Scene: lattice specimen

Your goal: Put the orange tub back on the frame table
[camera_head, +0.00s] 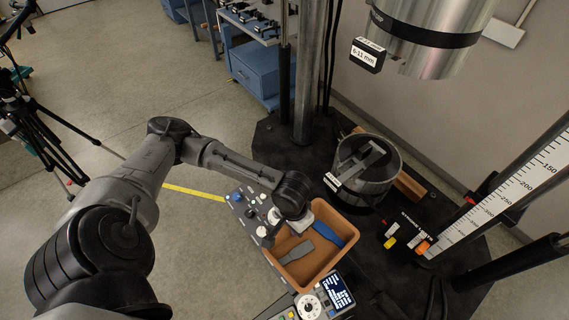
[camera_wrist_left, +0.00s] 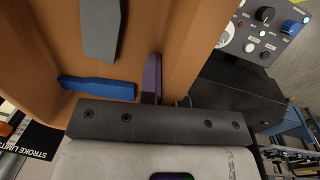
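The orange tub (camera_head: 318,262) is in the lower middle of the head view, beside the black frame table (camera_head: 282,150). A grey-handled tool (camera_head: 293,266) and a blue tool (camera_head: 328,234) lie in it. My left gripper (camera_head: 298,229) is at the tub's far-left wall. In the left wrist view the tub (camera_wrist_left: 40,40) fills the upper left. One finger of my gripper (camera_wrist_left: 168,88) is inside the wall; the other is mostly hidden behind it. The fingers appear closed on the wall. I cannot tell whether the tub's underside rests on anything. My right gripper is out of view.
A control panel (camera_head: 256,213) with knobs stands left of the tub, and a lit display (camera_head: 338,292) is in front. A metal cylinder fixture (camera_head: 365,170) stands on the frame table behind it. Columns and a scale (camera_head: 515,190) rise around. Open floor lies left.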

